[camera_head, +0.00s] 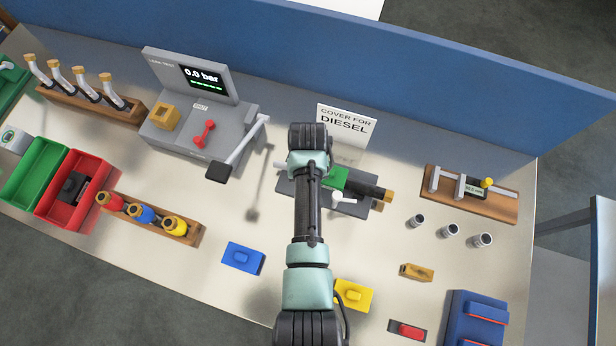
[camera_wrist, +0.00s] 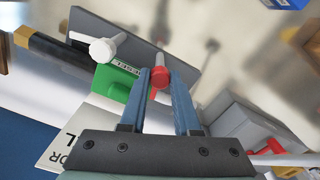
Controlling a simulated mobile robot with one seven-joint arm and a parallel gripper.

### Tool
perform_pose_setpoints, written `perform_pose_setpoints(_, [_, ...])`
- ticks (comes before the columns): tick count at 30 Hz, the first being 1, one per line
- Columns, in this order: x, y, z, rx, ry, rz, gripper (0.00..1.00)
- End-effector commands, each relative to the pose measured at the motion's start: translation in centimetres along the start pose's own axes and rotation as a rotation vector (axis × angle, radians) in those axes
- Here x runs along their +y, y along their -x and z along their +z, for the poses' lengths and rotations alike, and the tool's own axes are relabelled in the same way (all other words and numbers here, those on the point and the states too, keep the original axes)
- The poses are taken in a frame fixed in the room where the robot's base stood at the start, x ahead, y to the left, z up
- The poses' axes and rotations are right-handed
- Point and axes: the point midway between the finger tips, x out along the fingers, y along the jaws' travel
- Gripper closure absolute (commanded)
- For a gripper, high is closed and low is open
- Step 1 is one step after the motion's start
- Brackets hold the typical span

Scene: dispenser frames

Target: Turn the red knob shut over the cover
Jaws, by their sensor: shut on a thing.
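The red knob (camera_wrist: 160,78) with its pale stem lies between my fingertips in the wrist view. My gripper (camera_wrist: 164,72) is shut on it. The green cover (camera_wrist: 120,92) sits beside the knob on a grey plate (camera_wrist: 140,50). The cover also shows in the head view (camera_head: 336,178), just right of my arm. A white knob (camera_wrist: 104,50) stands on the other side of the cover. In the head view my arm hides the red knob and my gripper.
A black hose end with a brass tip (camera_head: 372,191) is right of the cover. Behind stands a "COVER FOR DIESEL" sign (camera_head: 346,124). Left is a grey tester (camera_head: 165,138) reading 0.0 bar, with a lever (camera_head: 245,150). Blue (camera_head: 243,258) and yellow (camera_head: 353,295) covers lie in front.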

Motion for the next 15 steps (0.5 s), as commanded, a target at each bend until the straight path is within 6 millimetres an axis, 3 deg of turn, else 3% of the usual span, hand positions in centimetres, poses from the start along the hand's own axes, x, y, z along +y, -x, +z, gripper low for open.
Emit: perform_pose_setpoints(15, [0.01, 0.09, -0.08, 0.002, -0.231, 0.0, 1.0])
